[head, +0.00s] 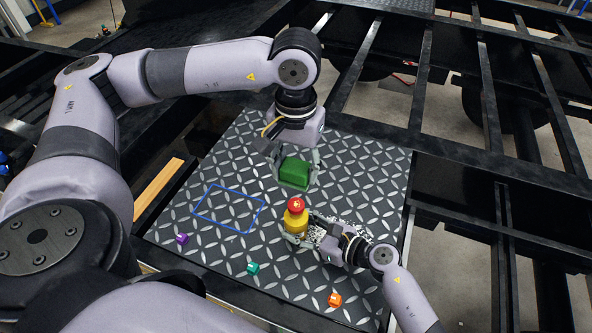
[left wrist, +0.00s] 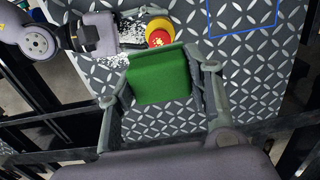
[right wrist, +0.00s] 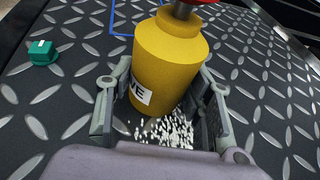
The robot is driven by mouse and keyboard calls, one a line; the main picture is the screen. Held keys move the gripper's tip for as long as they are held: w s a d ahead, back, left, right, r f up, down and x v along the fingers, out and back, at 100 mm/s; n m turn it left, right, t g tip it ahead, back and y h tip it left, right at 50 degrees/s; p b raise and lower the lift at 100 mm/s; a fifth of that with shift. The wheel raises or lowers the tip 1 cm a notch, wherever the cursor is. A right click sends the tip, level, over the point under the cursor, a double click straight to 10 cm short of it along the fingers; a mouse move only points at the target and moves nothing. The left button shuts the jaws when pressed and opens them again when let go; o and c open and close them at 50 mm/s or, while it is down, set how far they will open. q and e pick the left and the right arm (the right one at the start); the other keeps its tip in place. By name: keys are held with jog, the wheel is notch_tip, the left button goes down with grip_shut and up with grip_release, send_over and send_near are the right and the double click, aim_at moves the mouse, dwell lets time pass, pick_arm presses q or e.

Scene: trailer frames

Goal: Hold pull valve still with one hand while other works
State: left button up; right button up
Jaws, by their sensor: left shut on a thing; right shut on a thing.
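My left gripper (head: 294,172) is shut on a green block (head: 294,173), behind the valve. In the left wrist view the green block (left wrist: 160,78) lies between the fingers, and the red knob (left wrist: 159,38) shows just beyond it. Whether the block touches the plate is unclear.
A blue rectangle outline (head: 230,208) is marked on the plate, left of the valve, and is empty. Purple (head: 182,238), teal (head: 252,268) and orange (head: 334,299) small cubes lie near the front. White speckles (right wrist: 165,131) lie by the valve. Black frame beams (head: 480,90) surround the plate.

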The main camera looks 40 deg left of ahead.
pick_arm(q)
jog(key=shift+d, duration=0.1)
jog(key=shift+w+d+f, duration=0.3)
jog(key=shift+w+f, duration=0.05)
